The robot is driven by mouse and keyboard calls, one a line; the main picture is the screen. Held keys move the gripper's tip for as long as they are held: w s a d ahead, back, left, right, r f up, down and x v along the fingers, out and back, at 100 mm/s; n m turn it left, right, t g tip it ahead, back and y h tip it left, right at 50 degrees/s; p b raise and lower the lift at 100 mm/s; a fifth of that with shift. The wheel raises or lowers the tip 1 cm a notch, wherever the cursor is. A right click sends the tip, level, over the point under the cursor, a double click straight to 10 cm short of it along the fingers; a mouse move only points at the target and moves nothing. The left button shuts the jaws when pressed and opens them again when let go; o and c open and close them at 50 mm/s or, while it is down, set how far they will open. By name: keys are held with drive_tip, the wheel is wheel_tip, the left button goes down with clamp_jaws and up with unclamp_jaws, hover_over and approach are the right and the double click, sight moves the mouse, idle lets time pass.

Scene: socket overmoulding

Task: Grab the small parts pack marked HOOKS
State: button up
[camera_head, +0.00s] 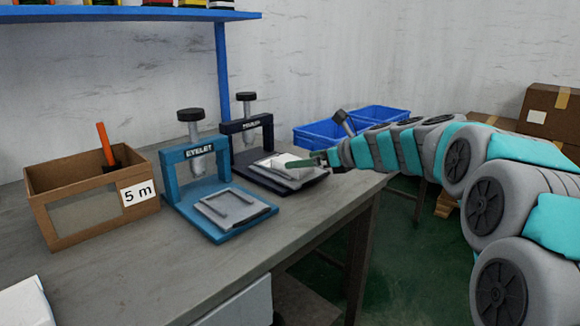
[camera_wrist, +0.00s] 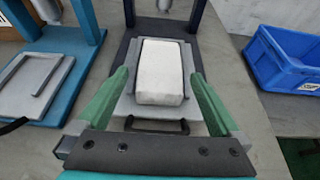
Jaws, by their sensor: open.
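A white block-shaped pack (camera_wrist: 161,72) lies on the grey plate of the dark press (camera_wrist: 128,110) in the wrist view. No HOOKS marking can be read on it. In the head view a pale shape (camera_head: 284,161) shows on that press's plate, partly behind my gripper. My gripper (camera_wrist: 160,80) is open, with one green finger on each side of the pack in the wrist view. A gap shows between each finger and the pack. I cannot tell how far above the plate the fingertips are. In the head view my gripper (camera_head: 313,160) reaches in from the right.
A blue press (camera_head: 190,160) marked EYELET stands left of the dark press. A cardboard box (camera_head: 75,215) marked 5 m stands further left. Blue bins (camera_head: 320,133) stand behind, right of the presses.

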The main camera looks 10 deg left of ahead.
sight(277, 163)
drive_tip(key=x, duration=0.3)
drive_tip(key=shift+w+a+f, duration=0.15)
drive_tip(key=shift+w+f, duration=0.05)
drive_tip(key=shift+w, duration=0.05)
drive_tip(key=shift+c, duration=0.4)
drive_tip(key=shift+s, duration=0.1)
drive_tip(key=c, duration=1.2)
drive_tip(key=shift+r, duration=0.15)
